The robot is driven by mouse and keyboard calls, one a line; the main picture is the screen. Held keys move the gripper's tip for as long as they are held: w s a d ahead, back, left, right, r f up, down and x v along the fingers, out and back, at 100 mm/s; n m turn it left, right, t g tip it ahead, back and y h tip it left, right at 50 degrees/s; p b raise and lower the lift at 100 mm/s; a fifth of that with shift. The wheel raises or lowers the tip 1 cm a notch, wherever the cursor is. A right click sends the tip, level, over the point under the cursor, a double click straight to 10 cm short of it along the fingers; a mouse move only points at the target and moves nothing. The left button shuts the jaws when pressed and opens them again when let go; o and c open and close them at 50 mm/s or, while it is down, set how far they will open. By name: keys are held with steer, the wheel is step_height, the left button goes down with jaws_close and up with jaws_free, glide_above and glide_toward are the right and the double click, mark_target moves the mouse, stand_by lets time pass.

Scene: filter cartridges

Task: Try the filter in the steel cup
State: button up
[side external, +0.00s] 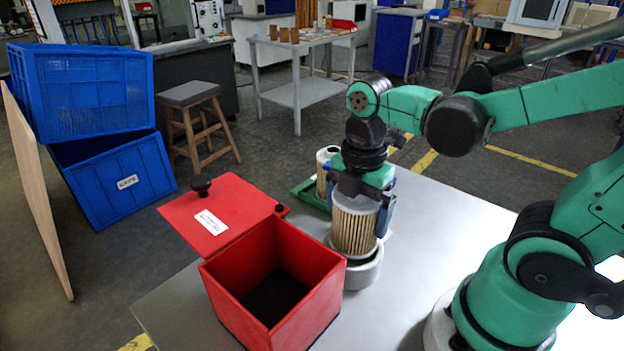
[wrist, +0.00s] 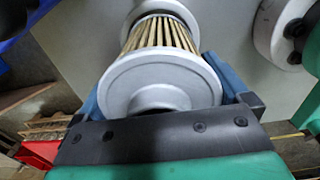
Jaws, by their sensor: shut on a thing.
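My gripper (side external: 360,212) is shut on a pleated filter (side external: 353,232) with tan pleats and pale end caps, held upright. In the wrist view the filter's near end cap (wrist: 160,82) sits between the blue fingers, with the pleats running away from it. The steel cup (side external: 364,275) is a short grey round cup on the table, directly below the filter in the side view. The filter's lower end overlaps the cup's rim there. I cannot tell whether it is inside the cup or just above it.
An open red box (side external: 325,305) stands at the table's front, close to the cup, with its red lid (side external: 228,222) tilted outward. A green tray (side external: 309,196) with another filter (side external: 323,172) is behind my gripper. The table (side external: 430,235) is clear to the right.

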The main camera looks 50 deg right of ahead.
steer(key=shift+f, duration=0.5)
stand_by(1.0)
steer(key=o, duration=0.9)
steer(key=shift+r, duration=1.05)
steer(key=shift+r, duration=0.1)
steer(key=shift+r, duration=3.15)
steer(key=shift+f, duration=0.1)
